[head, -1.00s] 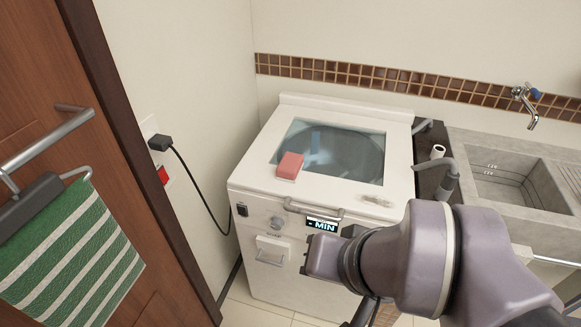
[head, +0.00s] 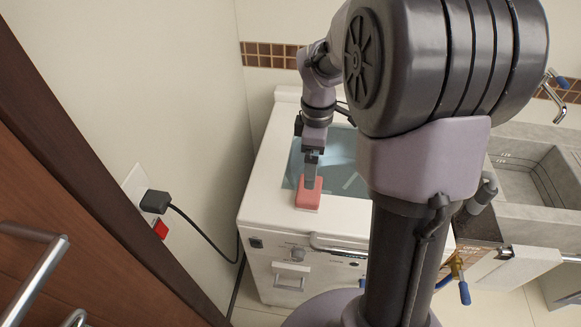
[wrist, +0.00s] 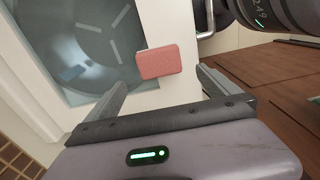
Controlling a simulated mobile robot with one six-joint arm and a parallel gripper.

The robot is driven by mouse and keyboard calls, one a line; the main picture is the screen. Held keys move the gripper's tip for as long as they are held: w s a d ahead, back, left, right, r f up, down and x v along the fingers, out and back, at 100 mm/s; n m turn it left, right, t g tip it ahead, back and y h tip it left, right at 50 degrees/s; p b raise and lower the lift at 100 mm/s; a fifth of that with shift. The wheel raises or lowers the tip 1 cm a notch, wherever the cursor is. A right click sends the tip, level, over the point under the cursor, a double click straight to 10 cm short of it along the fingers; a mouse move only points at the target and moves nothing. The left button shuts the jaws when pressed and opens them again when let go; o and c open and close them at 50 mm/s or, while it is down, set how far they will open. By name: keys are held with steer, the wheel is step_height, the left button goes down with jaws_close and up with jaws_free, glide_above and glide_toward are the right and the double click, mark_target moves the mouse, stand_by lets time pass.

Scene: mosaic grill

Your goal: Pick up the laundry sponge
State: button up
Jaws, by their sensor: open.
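The laundry sponge (head: 308,199) is a pinkish-red block with a pale underside. It lies on the white top of the washing machine (head: 268,195), at the front left edge of the glass lid window. It also shows in the wrist view (wrist: 160,61), just beyond my fingertips and roughly between their lines. My gripper (head: 312,178) is right over the sponge in the head view. In the wrist view my gripper (wrist: 163,90) has its two fingers spread apart with nothing between them. I cannot tell whether a fingertip touches the sponge.
My arm hides the right part of the machine. A brown door (head: 75,230) with a metal handle stands at the left. A black plug (head: 155,201) with a cord is on the wall. A stone sink (head: 535,170) is at the right.

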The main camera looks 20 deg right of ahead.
mark_target(309, 191)
step_height(309, 191, down, 8)
steer(key=b, duration=0.3)
steer(key=shift+f, duration=0.2)
steer(key=f+b, duration=0.1)
steer(key=f, duration=0.1)
steer(key=f+b, duration=0.1)
steer(key=f, duration=0.1)
steer(key=shift+w+a+f, duration=0.1)
steer(key=shift+w+f, duration=0.1)
steer(key=shift+f, duration=0.05)
steer(key=shift+r, duration=0.15)
steer(key=c, duration=1.1)
steer(key=shift+o, duration=0.2)
steer(key=shift+r, duration=0.25)
step_height(309, 191, up, 4)
steer(key=shift+f+p, duration=0.25)
steer(key=shift+p, duration=0.9)
steer(key=s, duration=0.5)
steer(key=s+a+p, duration=0.1)
steer(key=s, duration=0.4)
steer(key=s+r+p, duration=0.1)
steer(key=s, duration=0.5)
steer(key=shift+a, duration=0.35)
